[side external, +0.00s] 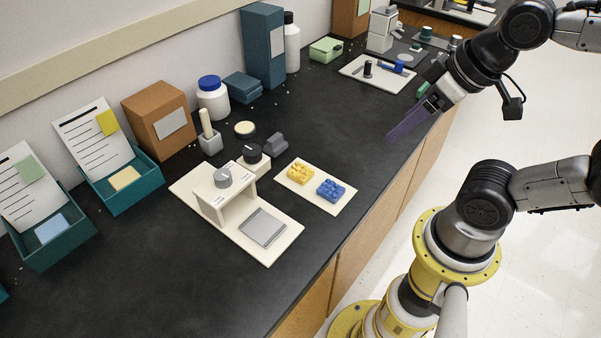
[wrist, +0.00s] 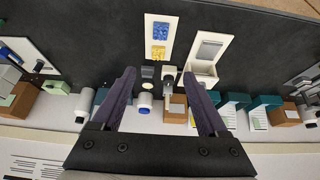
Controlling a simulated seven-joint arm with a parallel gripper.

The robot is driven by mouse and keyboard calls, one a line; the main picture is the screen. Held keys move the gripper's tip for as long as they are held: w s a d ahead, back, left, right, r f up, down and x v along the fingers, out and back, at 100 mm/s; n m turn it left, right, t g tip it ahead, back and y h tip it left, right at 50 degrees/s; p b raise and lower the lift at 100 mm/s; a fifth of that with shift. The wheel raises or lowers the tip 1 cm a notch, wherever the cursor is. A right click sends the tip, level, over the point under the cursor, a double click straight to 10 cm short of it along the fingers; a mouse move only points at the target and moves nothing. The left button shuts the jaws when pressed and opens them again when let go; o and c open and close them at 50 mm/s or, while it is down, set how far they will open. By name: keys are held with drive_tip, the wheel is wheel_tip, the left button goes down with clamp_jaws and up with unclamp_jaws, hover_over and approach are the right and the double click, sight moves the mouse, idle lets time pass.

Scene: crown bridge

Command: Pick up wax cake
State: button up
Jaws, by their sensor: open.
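What looks like the wax cake (side external: 245,128) is a small round cream disc with a dark rim. It lies on the black bench behind a grey block (side external: 276,144) in the side view. In the wrist view the cake (wrist: 147,83) is small, between the grey block and a blue-capped jar. My gripper (side external: 391,137) is open and empty, with purple fingers. It hangs above the bench's front right edge, well apart from the cake. In the wrist view its two fingers (wrist: 158,76) are spread wide, with nothing held between them.
A white instrument base with a grey plate (side external: 263,227) stands in front of the cake. A brush holder (side external: 209,142) and white jar (side external: 213,101) are close by. A white tray (side external: 340,203) holds yellow and blue casts. Bare bench lies right of the tray.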

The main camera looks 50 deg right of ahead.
drive_tip(key=shift+o, duration=0.3)
drive_tip(key=o, duration=0.3)
idle(0.3)
